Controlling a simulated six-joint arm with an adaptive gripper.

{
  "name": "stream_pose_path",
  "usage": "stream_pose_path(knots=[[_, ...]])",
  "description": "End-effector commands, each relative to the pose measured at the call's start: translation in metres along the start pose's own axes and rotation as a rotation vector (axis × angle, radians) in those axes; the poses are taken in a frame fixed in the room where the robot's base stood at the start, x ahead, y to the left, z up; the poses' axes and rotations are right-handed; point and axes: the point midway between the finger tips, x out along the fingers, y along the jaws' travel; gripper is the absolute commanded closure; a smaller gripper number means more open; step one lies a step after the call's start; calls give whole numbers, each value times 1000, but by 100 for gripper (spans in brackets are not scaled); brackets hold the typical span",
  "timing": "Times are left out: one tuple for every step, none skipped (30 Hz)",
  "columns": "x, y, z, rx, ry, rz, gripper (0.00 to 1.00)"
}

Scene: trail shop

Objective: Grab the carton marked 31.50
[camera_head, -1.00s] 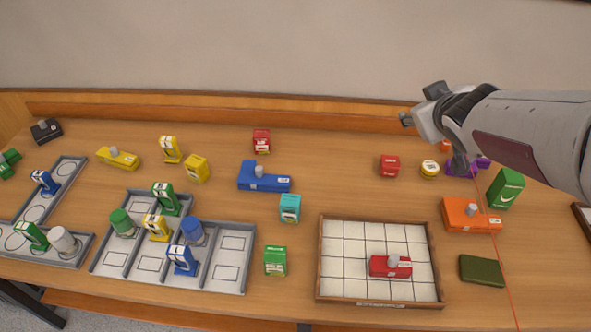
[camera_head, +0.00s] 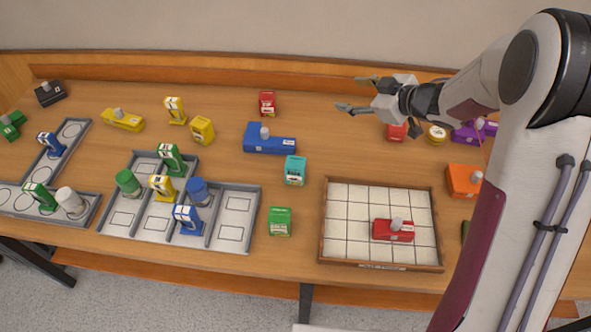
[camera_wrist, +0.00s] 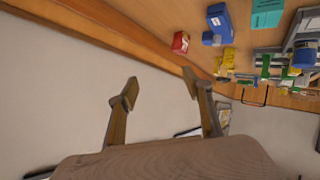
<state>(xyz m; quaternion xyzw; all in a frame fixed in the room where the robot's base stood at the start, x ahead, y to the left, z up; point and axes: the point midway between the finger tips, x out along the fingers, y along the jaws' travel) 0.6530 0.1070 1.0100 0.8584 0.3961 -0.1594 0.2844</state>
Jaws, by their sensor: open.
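Several small cartons stand on the wooden table, and their price marks are too small to read, so I cannot tell which one is 31.50. They are a red carton (camera_head: 267,104) at the back, a yellow carton (camera_head: 202,131), a teal carton (camera_head: 295,171), a green carton (camera_head: 280,222) near the front, and another red carton (camera_head: 397,132) partly behind my gripper. My gripper (camera_head: 349,92) is open and empty, above the back of the table, fingers pointing left. In the wrist view its open fingers (camera_wrist: 159,78) face the wall, with a red carton (camera_wrist: 180,43) beyond them.
A blue block with a knob (camera_head: 268,144) lies mid-table. A wooden gridded tray (camera_head: 345,256) holds a red knobbed block (camera_head: 393,230). Grey compartment trays (camera_head: 231,233) with bottles and dispensers fill the left. My arm covers much of the right side.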

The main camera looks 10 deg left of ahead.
Motion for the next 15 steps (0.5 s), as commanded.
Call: stream_pose_path(knots=[[8,-10,6,0,16,-41,50],[12,-16,9,-1,27,-65,50],[17,-24,12,-1,42,-98,50],[20,-30,14,-1,54,-122,50],[24,-37,17,-1,64,-148,50],[28,-45,21,1,79,-181,50],[30,-52,23,1,91,-206,50],[32,-59,26,3,102,-232,50],[35,-68,30,7,117,-266,50],[37,-75,33,11,127,-293,50],[38,-82,36,14,138,-318,50],[40,-91,40,18,153,-353,50],[41,-98,43,22,164,-381,50],[42,-105,46,27,175,-407,50],[42,-114,50,34,188,-441,50]])
